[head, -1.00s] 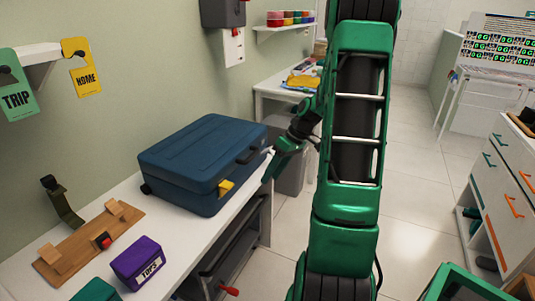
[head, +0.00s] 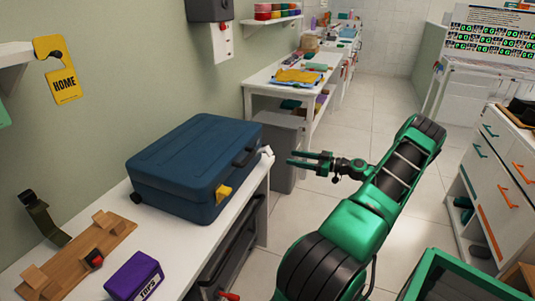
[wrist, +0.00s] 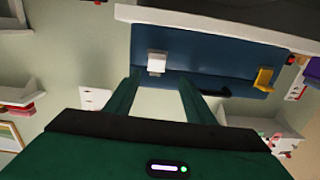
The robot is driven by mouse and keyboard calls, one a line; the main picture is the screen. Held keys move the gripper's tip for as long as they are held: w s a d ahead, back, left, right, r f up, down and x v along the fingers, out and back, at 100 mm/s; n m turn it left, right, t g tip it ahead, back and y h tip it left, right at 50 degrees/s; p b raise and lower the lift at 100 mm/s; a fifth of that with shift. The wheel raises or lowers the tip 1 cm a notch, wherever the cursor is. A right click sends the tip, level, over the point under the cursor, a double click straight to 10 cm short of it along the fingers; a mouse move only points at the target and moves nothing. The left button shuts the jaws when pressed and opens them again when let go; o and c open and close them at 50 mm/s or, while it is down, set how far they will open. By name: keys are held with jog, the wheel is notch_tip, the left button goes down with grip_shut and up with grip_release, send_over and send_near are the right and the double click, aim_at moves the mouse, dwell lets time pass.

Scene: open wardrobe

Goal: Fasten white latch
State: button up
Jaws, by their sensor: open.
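The white latch (head: 267,152) is at the right end of the front side of a closed blue case (head: 190,165). In the wrist view the white latch (wrist: 156,62) sits on the blue case wall (wrist: 195,60), just beyond the fingertips. My gripper (head: 292,160) is open and empty, pointing left toward the latch with a gap between them. In the wrist view my gripper (wrist: 158,80) has its fingers apart on either side below the latch. I cannot tell the latch's exact position on its hinge.
A yellow latch (head: 222,192) and a dark handle (head: 243,157) are on the same case front. The case stands on a white bench (head: 165,240). A wooden rack (head: 80,255) and a purple box (head: 134,277) lie nearer.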

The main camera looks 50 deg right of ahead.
aim_at(270, 152)
jog(key=x, duration=1)
jog(key=shift+w+d+r, duration=0.2)
jog(key=shift+w, duration=0.1)
jog(key=c, duration=0.9)
